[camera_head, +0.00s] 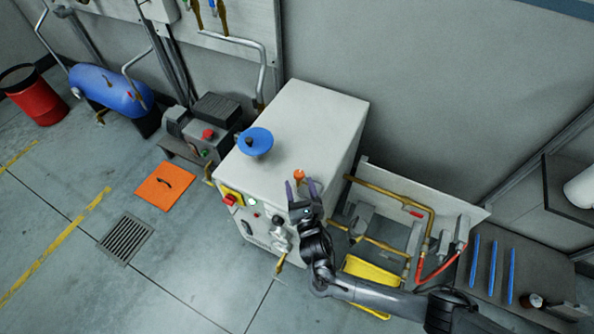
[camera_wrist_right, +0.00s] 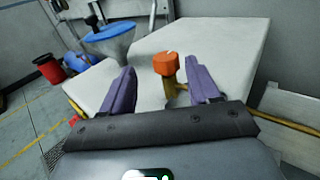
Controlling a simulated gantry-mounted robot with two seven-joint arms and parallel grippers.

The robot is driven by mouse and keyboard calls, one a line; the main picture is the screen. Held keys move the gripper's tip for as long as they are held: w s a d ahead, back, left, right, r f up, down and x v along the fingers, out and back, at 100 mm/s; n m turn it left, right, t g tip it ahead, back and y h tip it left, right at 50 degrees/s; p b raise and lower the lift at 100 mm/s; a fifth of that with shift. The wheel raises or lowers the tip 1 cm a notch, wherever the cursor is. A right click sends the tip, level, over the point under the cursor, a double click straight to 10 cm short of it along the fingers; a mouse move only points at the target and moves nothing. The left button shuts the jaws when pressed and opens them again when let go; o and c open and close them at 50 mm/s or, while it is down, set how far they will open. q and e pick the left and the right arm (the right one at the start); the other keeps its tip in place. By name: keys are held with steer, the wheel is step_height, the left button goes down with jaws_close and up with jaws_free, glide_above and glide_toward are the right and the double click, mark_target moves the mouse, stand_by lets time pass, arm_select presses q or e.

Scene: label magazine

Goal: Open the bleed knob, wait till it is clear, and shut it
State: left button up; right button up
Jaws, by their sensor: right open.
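The bleed knob appears to be the small orange knob (camera_head: 298,175) on a brass stem at the front top edge of the white cabinet (camera_head: 310,115). In the right wrist view the orange knob (camera_wrist_right: 166,64) stands between and beyond the two purple fingertips. My right gripper (camera_head: 302,187) is open around the line of the knob, and I see no finger touching it. Its fingers also show in the right wrist view (camera_wrist_right: 160,85). My left gripper is not in view. No liquid shows at the knob.
A blue funnel (camera_head: 256,142) stands on the cabinet top left of the knob. Brass pipes (camera_head: 390,195) and a yellow tray (camera_head: 372,272) lie to the right, near my right arm. An orange plate (camera_head: 166,186) and a floor grate (camera_head: 125,238) are on the floor at left.

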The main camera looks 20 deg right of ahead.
mark_target(298, 170)
steer(key=w, duration=0.1)
steer(key=w+d+b, duration=0.1)
steer(key=w, duration=0.3)
steer(key=shift+w+d+b, duration=0.1)
steer(key=shift+d+b, duration=0.2)
steer(key=shift+w, duration=0.55)
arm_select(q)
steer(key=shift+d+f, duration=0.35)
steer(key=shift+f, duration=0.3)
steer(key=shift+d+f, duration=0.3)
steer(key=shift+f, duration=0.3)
arm_select(e)
steer(key=shift+w+d, duration=0.15)
